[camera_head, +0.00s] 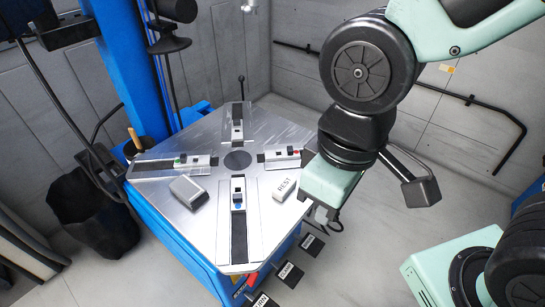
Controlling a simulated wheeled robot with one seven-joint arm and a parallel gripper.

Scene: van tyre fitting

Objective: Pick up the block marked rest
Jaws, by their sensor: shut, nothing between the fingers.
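The block marked REST (284,189) is small and whitish, with dark lettering on its top. It lies on the metal turntable (219,197) of the tyre machine, near the right edge. My gripper (322,222) hangs just right of and in front of the block, pointing down by the turntable's right edge. Its fingers are small in the picture, shut and empty. The block is apart from them in the picture; the exact height gap cannot be told.
A second, grey block (189,191) lies on the turntable's left. Clamp jaws on slotted rails surround the dark centre hole (237,160). A blue column (130,60) stands behind left, and a black bin (95,215) stands at left. Pedals (289,275) stick out in front.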

